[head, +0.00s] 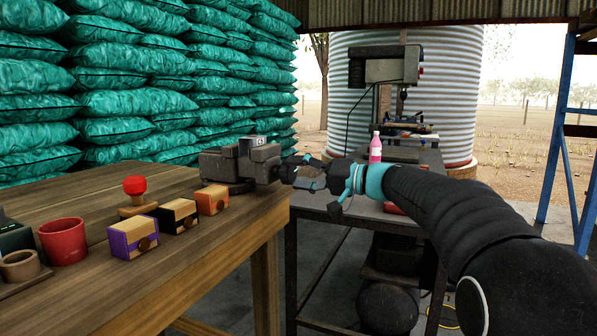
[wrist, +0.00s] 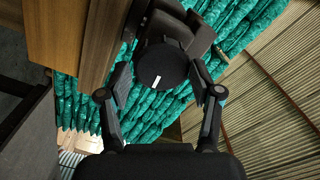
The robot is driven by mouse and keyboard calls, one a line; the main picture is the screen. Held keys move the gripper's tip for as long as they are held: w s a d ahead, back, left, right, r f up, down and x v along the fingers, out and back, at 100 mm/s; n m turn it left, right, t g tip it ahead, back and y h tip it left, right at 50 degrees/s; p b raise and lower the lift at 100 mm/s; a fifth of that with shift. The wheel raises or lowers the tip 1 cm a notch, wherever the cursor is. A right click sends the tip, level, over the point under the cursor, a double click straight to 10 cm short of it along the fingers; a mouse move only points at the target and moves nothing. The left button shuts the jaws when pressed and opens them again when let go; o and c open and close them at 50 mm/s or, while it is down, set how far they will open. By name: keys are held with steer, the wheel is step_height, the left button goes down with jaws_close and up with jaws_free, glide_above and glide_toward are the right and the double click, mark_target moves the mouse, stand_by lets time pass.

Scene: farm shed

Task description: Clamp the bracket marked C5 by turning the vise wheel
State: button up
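The dark grey vise (head: 228,163) sits on the right end of the wooden bench. A small pale bracket marked C5 (head: 258,141) shows at the top of the vise; I cannot tell how tightly the jaws hold it. My gripper (head: 292,170) is at the right side of the vise, level with it. In the wrist view the round black vise wheel (wrist: 162,66) faces me, with a short white mark pointing down and left. The two fingers of my gripper (wrist: 160,74) stand open on either side of the wheel, apparently with small gaps.
Purple (head: 133,238), black (head: 174,216) and orange (head: 212,199) boxes, a red cup (head: 63,241) and a red-knobbed item (head: 134,190) stand on the bench. A pink bottle (head: 376,148) stands on the metal table behind my arm. Teal sacks (head: 130,90) line the back left.

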steer(key=shift+o, duration=0.8)
steer(key=shift+d, duration=0.2)
steer(key=shift+a, duration=0.3)
steer(key=shift+f+b, duration=0.1)
steer(key=shift+b, duration=0.2)
